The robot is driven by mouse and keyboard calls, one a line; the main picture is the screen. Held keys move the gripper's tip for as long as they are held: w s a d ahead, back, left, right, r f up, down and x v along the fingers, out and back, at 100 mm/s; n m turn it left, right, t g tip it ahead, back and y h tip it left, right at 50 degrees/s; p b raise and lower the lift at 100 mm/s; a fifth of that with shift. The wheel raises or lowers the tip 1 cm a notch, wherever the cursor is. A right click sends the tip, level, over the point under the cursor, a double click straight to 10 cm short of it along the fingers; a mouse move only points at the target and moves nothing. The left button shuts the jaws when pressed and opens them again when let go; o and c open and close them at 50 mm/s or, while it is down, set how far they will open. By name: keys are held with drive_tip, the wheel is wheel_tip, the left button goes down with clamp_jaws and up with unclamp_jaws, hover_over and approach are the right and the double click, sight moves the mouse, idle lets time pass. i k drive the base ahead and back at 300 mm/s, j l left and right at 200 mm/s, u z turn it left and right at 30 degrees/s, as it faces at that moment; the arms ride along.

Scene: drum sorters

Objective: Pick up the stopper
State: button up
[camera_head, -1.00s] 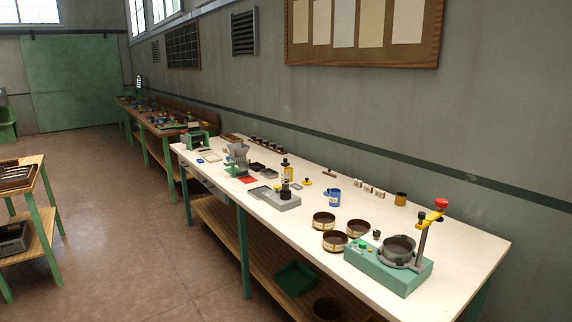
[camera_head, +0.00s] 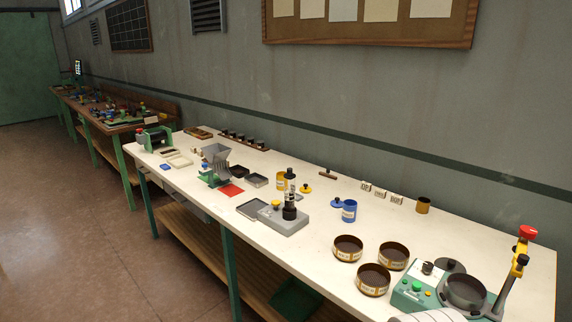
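I cannot tell for sure which piece is the stopper. A small blue lid-like piece with a dark knob (camera_head: 337,202) lies on the white table, just left of a blue cup (camera_head: 349,212). A yellow piece with a dark knob (camera_head: 305,188) lies farther back, right of a yellow canister (camera_head: 282,181). A small dark knob-like piece (camera_head: 427,268) is at the green machine, near the front right. My gripper does not show. A white rounded part at the bottom edge seems to be mine.
Three round brown sieves (camera_head: 373,281) stand near the table's front right. The green machine (camera_head: 413,293) has a tall arm with a red knob. A grey block with a dark upright instrument (camera_head: 285,220) stands mid-table. White table top (camera_head: 320,228) is bare between these.

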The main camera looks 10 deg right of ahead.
sight(290, 174)
drive_tip(key=i+j+z, duration=0.2)
drive_tip(key=i+j, duration=0.4)
drive_tip(key=i+j+z, duration=0.15)
drive_tip(key=i+j, duration=0.45)
drive_tip(key=j, duration=0.15)
